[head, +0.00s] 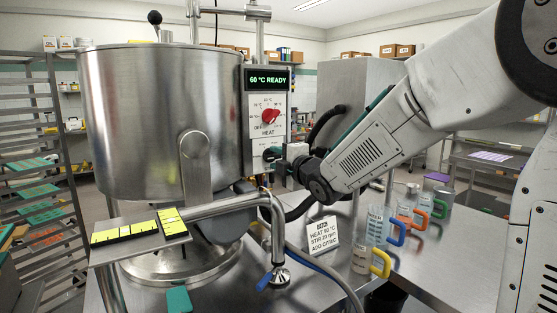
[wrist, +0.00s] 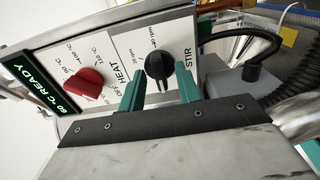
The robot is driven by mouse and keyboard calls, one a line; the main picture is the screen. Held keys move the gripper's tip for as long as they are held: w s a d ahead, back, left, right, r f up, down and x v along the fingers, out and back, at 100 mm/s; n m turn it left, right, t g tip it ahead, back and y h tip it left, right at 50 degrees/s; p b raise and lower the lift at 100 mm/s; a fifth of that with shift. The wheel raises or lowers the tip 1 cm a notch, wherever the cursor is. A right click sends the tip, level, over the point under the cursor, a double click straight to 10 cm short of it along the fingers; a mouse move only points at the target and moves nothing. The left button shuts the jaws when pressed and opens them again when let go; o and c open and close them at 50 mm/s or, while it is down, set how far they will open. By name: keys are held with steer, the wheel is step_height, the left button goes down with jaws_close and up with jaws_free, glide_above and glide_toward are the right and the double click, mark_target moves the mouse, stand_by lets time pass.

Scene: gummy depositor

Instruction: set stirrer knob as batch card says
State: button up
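The black stir knob (wrist: 159,66) sits on the white panel beside the word STIR in the wrist view. Small rpm marks surround it; I cannot tell surely which one it points at. My gripper (wrist: 160,88) has its green fingers on either side of the knob, spread a little wider than it, with no clear contact. The batch card (head: 323,235) stands on the bench and reads HEAT 60 °C, STIR 20 rpm, ADD CITRIC.
The red heat knob (head: 270,117) is above, under a display (head: 269,79) reading 60 °C READY. The steel kettle (head: 160,120) stands left of the panel. Cups with coloured handles (head: 378,225) stand on the bench at right. A black hose (wrist: 262,60) is right of the stir knob.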

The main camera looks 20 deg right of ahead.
jaws_close()
steer(key=shift+m, duration=0.3)
steer(key=m, duration=1)
steer(key=shift+m, duration=0.4)
steer(key=m, duration=0.6)
steer(key=shift+f, duration=0.1)
steer(key=m, duration=0.6)
steer(key=shift+m, duration=0.4)
